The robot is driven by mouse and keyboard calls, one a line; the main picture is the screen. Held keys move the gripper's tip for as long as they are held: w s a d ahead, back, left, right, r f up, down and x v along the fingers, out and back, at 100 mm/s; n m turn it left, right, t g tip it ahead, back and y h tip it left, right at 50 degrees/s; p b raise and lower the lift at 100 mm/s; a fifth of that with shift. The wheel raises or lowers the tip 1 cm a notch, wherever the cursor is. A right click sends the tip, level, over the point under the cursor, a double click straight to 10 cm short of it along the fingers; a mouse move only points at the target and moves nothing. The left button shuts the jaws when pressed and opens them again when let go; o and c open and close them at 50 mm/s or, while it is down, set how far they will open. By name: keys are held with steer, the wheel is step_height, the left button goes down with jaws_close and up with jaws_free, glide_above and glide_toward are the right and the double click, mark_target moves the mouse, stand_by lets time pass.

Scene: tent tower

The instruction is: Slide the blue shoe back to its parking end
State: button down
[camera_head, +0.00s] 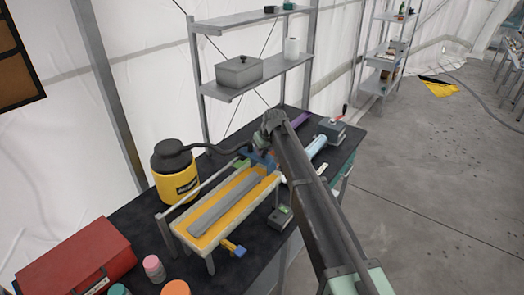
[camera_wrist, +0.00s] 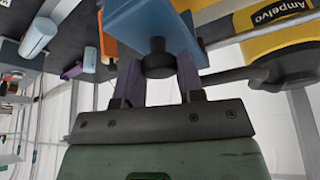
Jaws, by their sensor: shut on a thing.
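The blue shoe (camera_head: 264,160) sits at the far right end of a long, raised frame (camera_head: 190,240) with a yellow-orange bed. A thin rail (camera_head: 203,184) runs along the frame's left side. In the wrist view the shoe is a large blue block (camera_wrist: 148,22) with a black knob (camera_wrist: 159,58) on its face. My gripper (camera_head: 265,146) is at the shoe, partly hidden by my arm. In the wrist view my gripper (camera_wrist: 160,78) has its fingers on either side of the knob, shut on it. The shoe's lower side is hidden.
A long grey bar (camera_head: 225,203) lies in the bed. A yellow-and-black canister (camera_head: 175,176) with a dark hose stands close on the left. A red case (camera_head: 75,258) and pink-lidded jar (camera_head: 154,268) are nearer. A light blue cylinder (camera_head: 312,149) lies right of my arm.

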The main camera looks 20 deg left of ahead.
steer(key=shift+w, duration=0.2)
steer(key=c, duration=1.1)
jaws_free()
steer(key=o, duration=0.3)
steer(key=shift+w+d, duration=0.15)
steer(key=shift+o, duration=0.2)
steer(key=shift+r, duration=0.1)
steer(key=p+v, duration=1)
steer(key=shift+s+r, duration=0.2)
steer(key=shift+r, duration=0.05)
